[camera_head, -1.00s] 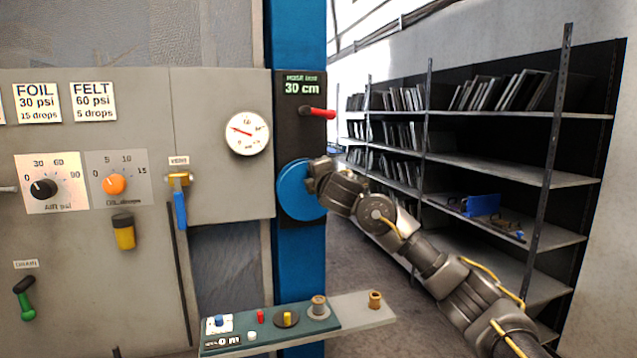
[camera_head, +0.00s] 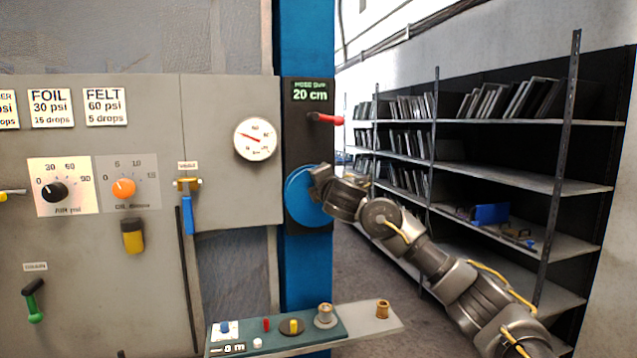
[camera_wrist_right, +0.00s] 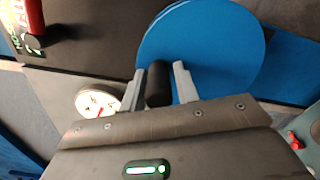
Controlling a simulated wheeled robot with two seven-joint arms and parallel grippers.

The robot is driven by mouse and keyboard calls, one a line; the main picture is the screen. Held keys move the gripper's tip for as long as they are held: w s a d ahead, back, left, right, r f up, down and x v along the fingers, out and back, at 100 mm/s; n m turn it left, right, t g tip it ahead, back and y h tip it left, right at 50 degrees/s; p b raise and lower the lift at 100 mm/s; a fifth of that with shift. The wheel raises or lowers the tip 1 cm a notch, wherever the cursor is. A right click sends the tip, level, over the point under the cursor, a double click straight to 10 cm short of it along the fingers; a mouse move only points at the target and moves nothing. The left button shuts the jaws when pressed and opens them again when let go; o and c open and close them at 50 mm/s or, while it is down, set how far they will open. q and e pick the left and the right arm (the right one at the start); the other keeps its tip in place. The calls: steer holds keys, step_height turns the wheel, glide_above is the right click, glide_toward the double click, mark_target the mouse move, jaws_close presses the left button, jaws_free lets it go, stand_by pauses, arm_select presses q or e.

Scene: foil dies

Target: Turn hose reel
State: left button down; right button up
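The hose reel (camera_head: 299,197) is a round blue disc on the blue column, below the display (camera_head: 311,95), which reads 20 cm. My right gripper (camera_head: 316,186) is at the reel's upper right side. In the right wrist view the reel (camera_wrist_right: 215,45) fills the upper middle. The head view hides the knob behind the gripper. My left gripper is not in view.
A red lever (camera_head: 326,119) sticks out just above the reel. The grey panel (camera_head: 90,250) with a gauge (camera_head: 255,139), dials and valves is left. A small control shelf (camera_head: 365,322) juts out below. Metal shelving (camera_head: 500,172) stands behind on the right.

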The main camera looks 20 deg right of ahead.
steer(key=shift+o, duration=1.1)
steer(key=shift+r, duration=0.1)
steer(key=shift+s, duration=0.1)
steer(key=s, duration=1)
steer(key=shift+s+a, duration=0.3)
steer(key=shift+a, duration=0.15)
